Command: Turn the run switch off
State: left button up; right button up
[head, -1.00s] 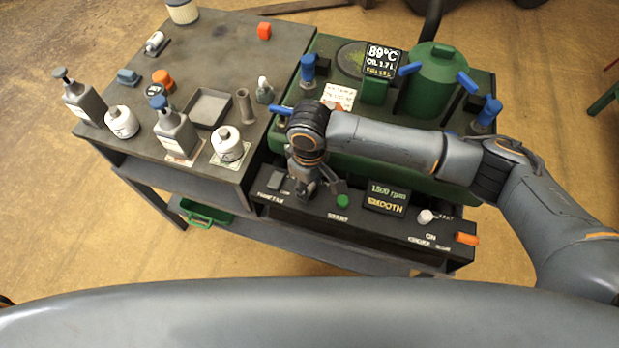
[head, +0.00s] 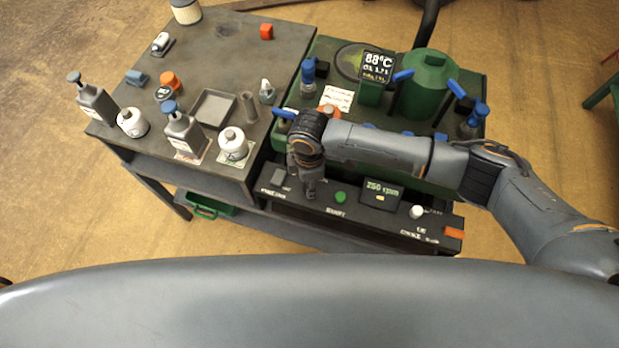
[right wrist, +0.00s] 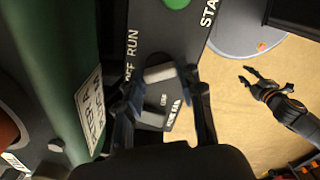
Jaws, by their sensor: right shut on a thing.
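The run switch (right wrist: 158,73) is a small grey lever on the dark control panel (right wrist: 165,40), beside the "OFF RUN" lettering in the right wrist view. My right gripper (right wrist: 162,86) has a finger on either side of it and is shut on it. In the head view my right gripper (head: 310,194) points down at the panel's left part and hides the switch. The small panel display (head: 382,192) reads 250 rpm. My left gripper (right wrist: 246,77) shows in the right wrist view, over the floor, with its fingers apart and empty. It is not in the head view.
A green button (head: 341,197) is just right of the gripper, and a grey block (head: 278,177) is left of it. A white knob (head: 416,212) and an orange piece (head: 454,232) are further right. The green machine stands behind; bottles crowd the bench (head: 225,60) at left.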

jog(key=shift+n, duration=0.3)
jog(key=o, duration=1.2)
jog(key=shift+c, duration=0.2)
jog(key=shift+r, duration=0.1)
notch_tip(320, 180, up, 12)
